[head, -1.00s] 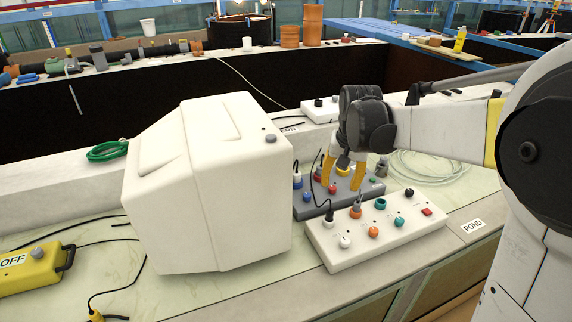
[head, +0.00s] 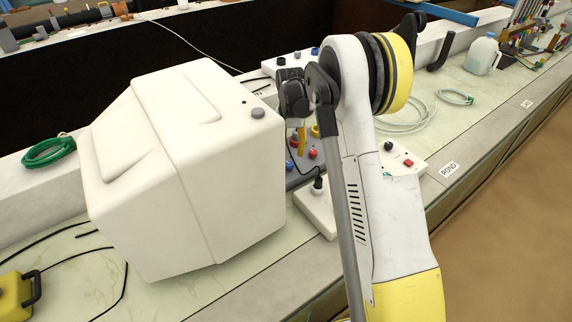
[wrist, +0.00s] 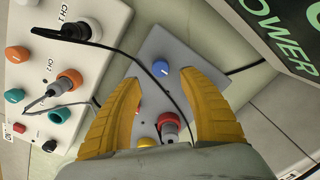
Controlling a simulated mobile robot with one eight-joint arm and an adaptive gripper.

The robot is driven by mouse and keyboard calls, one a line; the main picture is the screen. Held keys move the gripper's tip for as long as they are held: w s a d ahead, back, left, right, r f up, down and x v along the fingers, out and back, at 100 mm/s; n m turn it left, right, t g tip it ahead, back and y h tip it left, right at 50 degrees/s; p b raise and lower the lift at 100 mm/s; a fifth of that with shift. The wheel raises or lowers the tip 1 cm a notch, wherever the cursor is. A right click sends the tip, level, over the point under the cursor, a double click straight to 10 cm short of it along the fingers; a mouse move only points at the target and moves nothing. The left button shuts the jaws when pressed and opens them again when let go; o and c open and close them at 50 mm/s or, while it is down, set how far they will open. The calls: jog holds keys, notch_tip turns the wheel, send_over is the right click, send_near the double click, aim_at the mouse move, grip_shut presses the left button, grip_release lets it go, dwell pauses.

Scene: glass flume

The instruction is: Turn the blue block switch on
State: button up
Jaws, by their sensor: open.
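The blue-grey block (wrist: 152,104) lies below my gripper in the wrist view. It bears a round blue knob (wrist: 160,68), a red connector (wrist: 168,122) with a cable and other small knobs nearer my wrist. My gripper (wrist: 160,80) is open, its two yellow fingers pointing at the block, with the blue knob showing between and just beyond the tips. I cannot tell whether they touch it. In the head view my gripper (head: 308,136) is over the block (head: 296,182), which is mostly hidden by my arm and the white housing. No on or off mark shows on the block.
A large white housing (head: 190,165) stands left of the block. A white panel (wrist: 30,60) with several knobs and plugs lies beside the block, and a black cable (wrist: 130,60) crosses near my fingers. A dark POWER sign (wrist: 285,35) is at the upper right.

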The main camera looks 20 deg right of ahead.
aim_at(289, 165)
notch_tip(289, 165, down, 7)
jog(key=shift+r+b, duration=0.1)
jog(key=shift+b, duration=0.8)
jog(key=shift+c, duration=0.6)
grip_shut()
